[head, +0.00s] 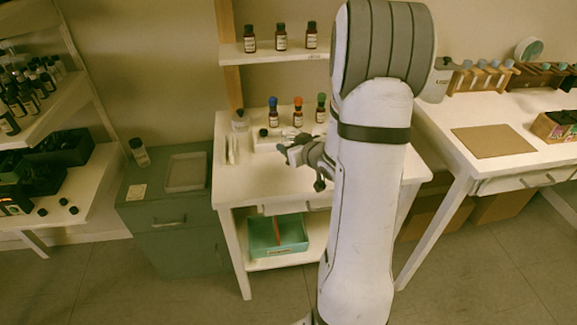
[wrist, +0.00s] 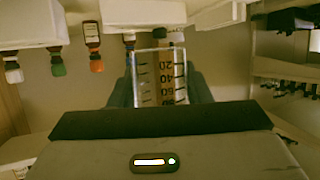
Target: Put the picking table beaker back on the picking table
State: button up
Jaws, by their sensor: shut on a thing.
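A clear beaker (wrist: 150,82) with dark graduation marks sits between the fingers of my gripper (wrist: 160,92) in the wrist view, which appears upside down. My gripper is shut on it. In the head view my gripper (head: 296,152) is over the middle white table (head: 258,187), towards its back. The beaker is too small and blended to make out clearly there. I cannot tell whether its base touches the tabletop.
A pale bottle (head: 239,123) stands at the back left. A shelf (head: 270,50) with dark bottles hangs above. The table's front left is clear. A teal bin (head: 277,235) sits below.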

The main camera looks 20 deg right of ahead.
send_over(291, 174)
notch_tip(291, 174, down, 4)
jog(key=shift+f, duration=0.1)
jog(key=shift+s+f, duration=0.1)
jog(key=shift+f, duration=2)
jog(key=shift+b, duration=0.3)
jog(key=shift+f, duration=0.15)
jog(key=o, duration=1)
jog(key=shift+r, duration=0.25)
jog(key=p+v, duration=0.8)
jog(key=v, duration=0.4)
